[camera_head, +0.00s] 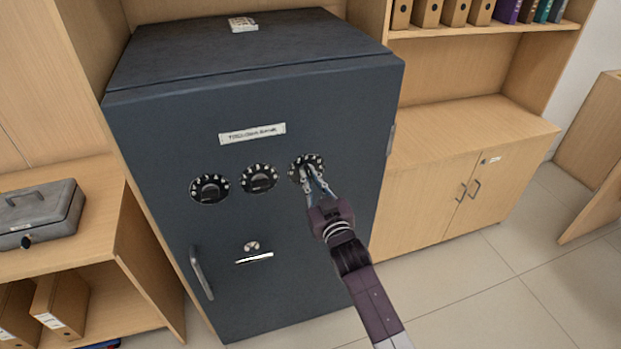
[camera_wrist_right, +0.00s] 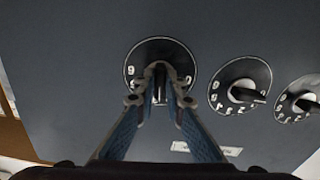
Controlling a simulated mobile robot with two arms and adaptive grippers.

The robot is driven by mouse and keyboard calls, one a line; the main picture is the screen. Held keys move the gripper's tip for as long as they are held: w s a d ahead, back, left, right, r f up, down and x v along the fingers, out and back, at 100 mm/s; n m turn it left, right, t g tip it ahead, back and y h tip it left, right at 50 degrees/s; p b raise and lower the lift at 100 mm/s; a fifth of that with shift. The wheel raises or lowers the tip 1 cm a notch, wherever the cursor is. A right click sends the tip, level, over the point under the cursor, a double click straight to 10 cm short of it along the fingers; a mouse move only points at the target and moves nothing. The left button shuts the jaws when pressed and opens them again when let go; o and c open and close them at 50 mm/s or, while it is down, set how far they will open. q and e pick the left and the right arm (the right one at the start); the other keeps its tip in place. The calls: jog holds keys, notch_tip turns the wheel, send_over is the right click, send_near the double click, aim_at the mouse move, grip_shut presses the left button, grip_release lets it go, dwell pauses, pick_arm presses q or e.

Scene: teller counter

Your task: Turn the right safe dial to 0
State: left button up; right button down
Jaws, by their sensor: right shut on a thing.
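The dark blue-grey safe (camera_head: 290,250) has three black dials with white numbers in a row on its front. The right dial (camera_head: 297,161) is at the right end of the row. My right gripper (camera_head: 309,176) is at this dial, shut on its knob. In the right wrist view the right dial (camera_wrist_right: 143,50) is upper middle, with the fingertips (camera_wrist_right: 160,75) on either side of the knob. The fingers cover part of its numbers, so its setting cannot be read. The middle dial (camera_head: 259,178) and left dial (camera_head: 210,188) are untouched. My left gripper is out of view.
A label plate (camera_head: 252,134) is above the dials. A safe handle (camera_head: 201,273) and a lock plate (camera_head: 254,258) are below. A grey cash box (camera_head: 40,213) sits on the left shelf. A wooden cabinet (camera_head: 420,205) stands right of the safe.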

jog(key=n, duration=0.4)
jog(key=shift+f+n, duration=0.15)
jog(key=shift+n, duration=0.15)
jog(key=n+b, duration=0.1)
jog(key=n, duration=0.2)
jog(key=shift+n, duration=0.3)
jog(key=n, duration=0.4)
jog(key=shift+n+b, duration=0.3)
jog(key=shift+n, duration=1.8)
jog(key=c, duration=2)
grip_release()
jog(key=v, duration=1.2)
